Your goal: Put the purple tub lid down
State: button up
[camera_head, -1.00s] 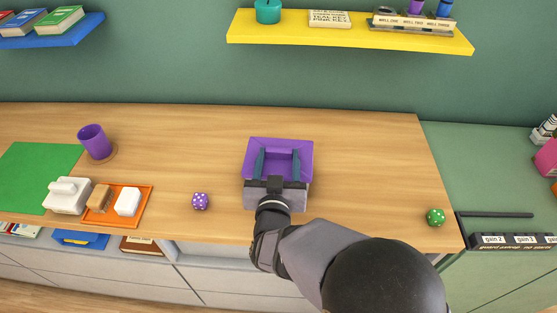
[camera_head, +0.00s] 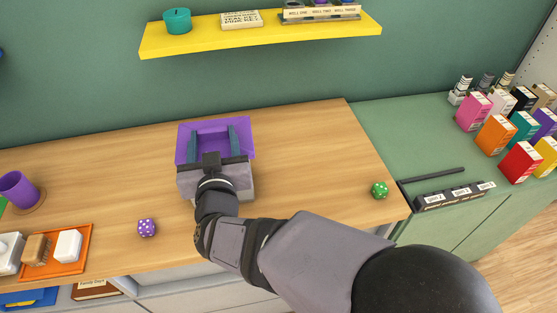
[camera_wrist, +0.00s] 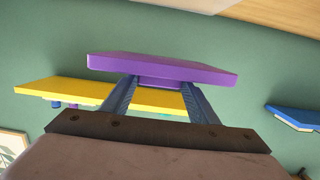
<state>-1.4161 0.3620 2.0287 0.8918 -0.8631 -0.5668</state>
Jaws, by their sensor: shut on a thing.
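The purple tub lid (camera_head: 182,148) is a flat-looking purple piece in the head view, over the wooden counter (camera_head: 300,150). My gripper (camera_head: 212,142) is shut on it, with one dark finger toward each side. In the wrist view the lid (camera_wrist: 160,66) sits across the ends of my two fingers (camera_wrist: 158,92), with green wall behind it. It appears held up; its height above the counter is hard to tell. I cannot make out a tub; my gripper hides the counter just below.
A purple die (camera_head: 147,228) lies left of my arm, a green die (camera_head: 379,190) near the counter's right end. An orange tray (camera_head: 82,262) and purple cup (camera_head: 18,188) stand left. A yellow shelf (camera_head: 260,37) hangs behind. Counter between lid and green die is clear.

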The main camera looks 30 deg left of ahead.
jog(key=w+d+f+m+t+h+b, duration=0.1)
jog(key=w+d+m+t+h, duration=0.15)
jog(key=w+d, duration=1)
jog(key=w+d+f+m+t+h+b, duration=0.1)
jog(key=w+d+f+m+h, duration=0.2)
jog(key=w+d, duration=0.95)
jog(key=n+g+y, duration=0.4)
jog(key=n+y, duration=0.2)
send_over(312, 182)
notch_tip(312, 182, down, 3)
jog(key=shift+f, duration=4.75)
jog(key=shift+f, duration=0.15)
jog(key=o, duration=1.1)
jog(key=shift+c, duration=0.2)
